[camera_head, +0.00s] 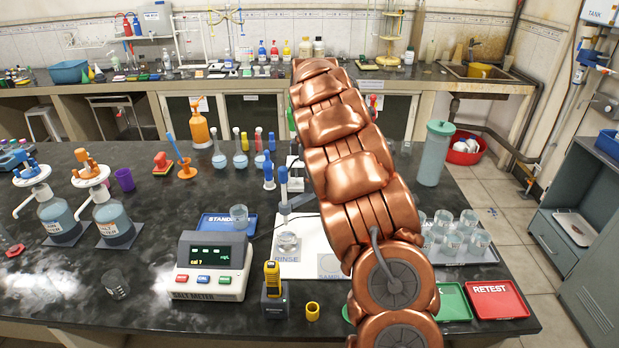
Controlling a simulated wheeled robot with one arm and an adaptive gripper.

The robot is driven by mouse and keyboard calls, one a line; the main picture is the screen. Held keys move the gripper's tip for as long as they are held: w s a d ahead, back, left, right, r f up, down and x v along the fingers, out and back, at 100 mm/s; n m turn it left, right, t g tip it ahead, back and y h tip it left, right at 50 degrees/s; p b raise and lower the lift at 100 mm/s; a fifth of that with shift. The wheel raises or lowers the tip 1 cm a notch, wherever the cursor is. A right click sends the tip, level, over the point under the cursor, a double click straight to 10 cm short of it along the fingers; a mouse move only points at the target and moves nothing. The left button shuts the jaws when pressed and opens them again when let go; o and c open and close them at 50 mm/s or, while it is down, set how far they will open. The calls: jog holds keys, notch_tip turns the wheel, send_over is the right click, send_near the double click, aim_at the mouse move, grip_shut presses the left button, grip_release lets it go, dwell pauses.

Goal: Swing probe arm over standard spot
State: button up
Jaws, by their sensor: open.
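The probe (284,190), with a blue top, hangs upright above the rinse beaker (288,243). The dark probe arm (301,201) runs from it toward the right and passes behind my copper arm. The rinse beaker stands on the white mat (300,222) at the RINSE label. The blue STANDARD tray (209,229) lies left of the probe and holds a clear beaker (239,217). The SAMPLE spot (330,265) is partly covered by my arm. My gripper does not show; my arm also hides much of the probe stand.
A salt meter (212,265) stands in front of the STANDARD tray. A yellow handheld device (272,280) stands in front of the mat. A tray of several beakers (485,256) and the red RETEST tray (496,300) are on the right.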

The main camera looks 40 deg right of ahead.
jog(key=shift+f, duration=0.15)
grip_shut()
dwell(0.4)
